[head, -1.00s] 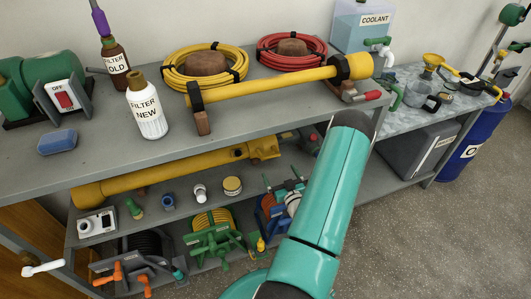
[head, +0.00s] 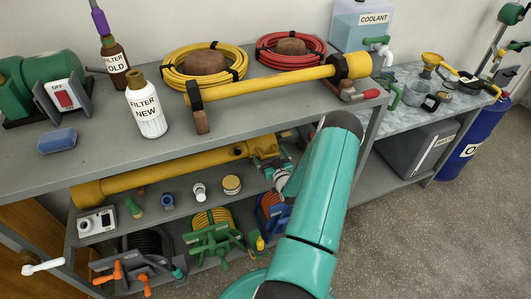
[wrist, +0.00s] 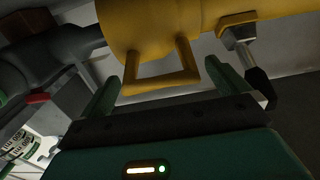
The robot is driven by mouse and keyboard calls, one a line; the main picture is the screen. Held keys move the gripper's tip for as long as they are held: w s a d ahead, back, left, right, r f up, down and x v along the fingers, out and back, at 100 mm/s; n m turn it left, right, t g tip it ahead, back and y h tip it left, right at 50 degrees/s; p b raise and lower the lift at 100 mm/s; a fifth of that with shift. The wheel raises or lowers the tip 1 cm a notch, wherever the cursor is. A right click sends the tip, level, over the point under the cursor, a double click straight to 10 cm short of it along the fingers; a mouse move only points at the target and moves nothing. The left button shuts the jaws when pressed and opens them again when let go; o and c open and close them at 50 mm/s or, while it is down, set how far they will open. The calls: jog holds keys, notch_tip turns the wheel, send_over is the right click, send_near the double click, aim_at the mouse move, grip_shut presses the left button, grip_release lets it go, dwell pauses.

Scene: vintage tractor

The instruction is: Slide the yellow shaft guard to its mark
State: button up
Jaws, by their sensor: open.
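The yellow shaft guard (head: 165,172) is a long tube lying along the lower shelf in the head view. In the wrist view, its wide yellow end (wrist: 150,28) is close ahead, with a U-shaped yellow handle (wrist: 160,82) hanging from it. My gripper (wrist: 165,88) is open, its two green fingers on either side of the handle. I see no clear contact. In the head view, my gripper (head: 268,148) is at the guard's right end, partly covering it. I cannot make out a mark.
A dark shaft (wrist: 65,43) is left of the guard's end, and a black-handled lever (wrist: 255,75) is right of it. Hose reels (head: 212,228) and small parts stand below. The upper shelf (head: 90,165) overhangs, carrying another yellow tube (head: 265,85).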

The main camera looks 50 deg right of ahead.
jog(key=shift+c, duration=0.4)
jog(key=c, duration=0.8)
jog(key=shift+s+d, duration=0.1)
jog(key=shift+d, duration=0.05)
jog(key=shift+s+d, duration=0.9)
jog(key=shift+d, duration=0.6)
jog(key=shift+s+d, duration=0.85)
jog(key=shift+d, duration=0.65)
jog(key=shift+s+d, duration=0.9)
jog(key=shift+d, duration=0.6)
jog(key=o, duration=0.9)
jog(key=shift+s, duration=0.1)
jog(key=v, duration=1.3)
jog(key=shift+s+a, duration=0.2)
jog(key=shift+s, duration=0.05)
